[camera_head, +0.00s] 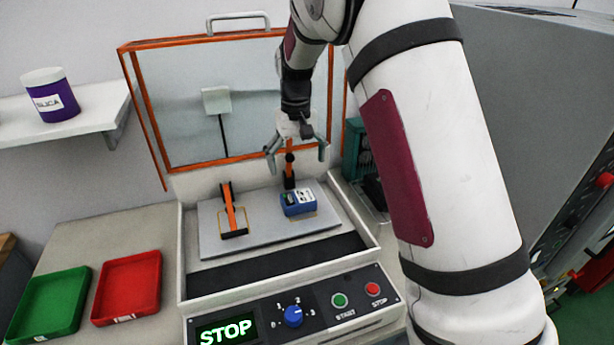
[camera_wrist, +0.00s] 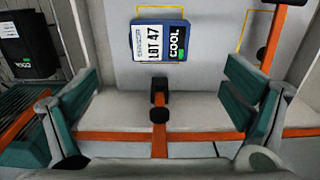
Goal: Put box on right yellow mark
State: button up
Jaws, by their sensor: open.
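The blue box (camera_head: 298,203) with a white label sits on the grey plate at the right yellow mark (camera_head: 316,212), covering most of it. In the wrist view, the box (camera_wrist: 178,42) shows "LOT 47" and "COOL", with a bit of yellow line (camera_wrist: 160,6) past its edge. Whether it lies fully inside the mark I cannot tell. The left yellow mark (camera_head: 233,236) is empty of any box. My gripper (camera_head: 297,154) is open and empty, above and behind the box, apart from it. Its spread fingers also show in the wrist view (camera_wrist: 163,92).
The orange-framed lid (camera_head: 127,75) is raised. Green (camera_head: 50,305) and red (camera_head: 127,287) trays lie left. The front panel display (camera_head: 226,331) reads STOP.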

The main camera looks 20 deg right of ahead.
jog(key=s+r+t, duration=0.2)
jog(key=s+r, duration=1.3)
jog(key=s+t, duration=0.3)
jog(key=s, duration=1.6)
jog(key=shift+s+r, duration=0.15)
